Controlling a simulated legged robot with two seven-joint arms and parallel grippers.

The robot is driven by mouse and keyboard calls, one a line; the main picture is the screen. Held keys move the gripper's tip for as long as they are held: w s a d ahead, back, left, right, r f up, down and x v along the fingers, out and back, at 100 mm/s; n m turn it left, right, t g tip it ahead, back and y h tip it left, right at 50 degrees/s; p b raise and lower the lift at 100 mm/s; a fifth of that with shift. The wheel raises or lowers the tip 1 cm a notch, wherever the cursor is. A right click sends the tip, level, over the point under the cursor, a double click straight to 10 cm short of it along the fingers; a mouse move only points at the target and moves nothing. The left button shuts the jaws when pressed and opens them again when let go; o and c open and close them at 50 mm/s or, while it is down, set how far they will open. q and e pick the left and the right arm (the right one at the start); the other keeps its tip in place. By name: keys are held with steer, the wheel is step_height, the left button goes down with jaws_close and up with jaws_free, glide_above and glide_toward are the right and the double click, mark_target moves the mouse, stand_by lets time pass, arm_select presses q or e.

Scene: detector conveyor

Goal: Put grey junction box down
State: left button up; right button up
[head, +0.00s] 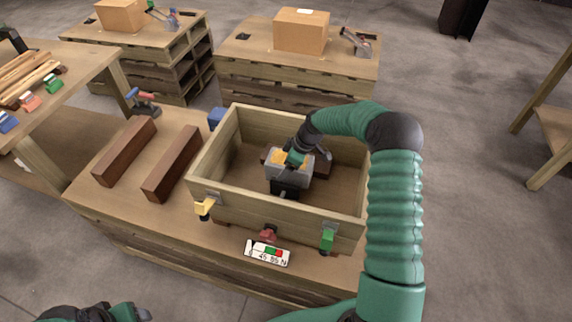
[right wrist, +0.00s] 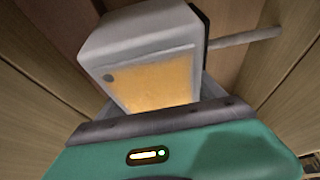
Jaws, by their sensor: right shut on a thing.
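The grey junction box (head: 289,168) has an orange panel and is inside the wooden crate (head: 262,211) in the head view. My right gripper (head: 296,158) reaches down into the crate from above and is shut on the box. In the right wrist view the grey junction box (right wrist: 140,50) fills the upper middle, its orange panel facing the camera, with a thin grey rod to its right. The gripper's fingertips are hidden there. I cannot tell whether the box touches the crate floor. My left gripper (head: 140,313) shows only in part at the bottom left, away from the crate.
Two dark brown wooden blocks (head: 172,163) lie on the workbench left of the crate. Yellow (head: 204,207), red and green (head: 327,240) clamps sit along the crate's front. Brown wood also lies in the crate behind the box.

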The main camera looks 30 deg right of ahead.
steer(key=shift+w, duration=0.1)
steer(key=o, duration=2.1)
steer(key=shift+a, duration=0.15)
steer(key=shift+r, duration=0.2)
steer(key=p+v, duration=0.2)
steer(key=v, duration=1)
steer(key=shift+r, duration=0.3)
steer(key=shift+d+r, duration=0.2)
steer(key=shift+d, duration=0.05)
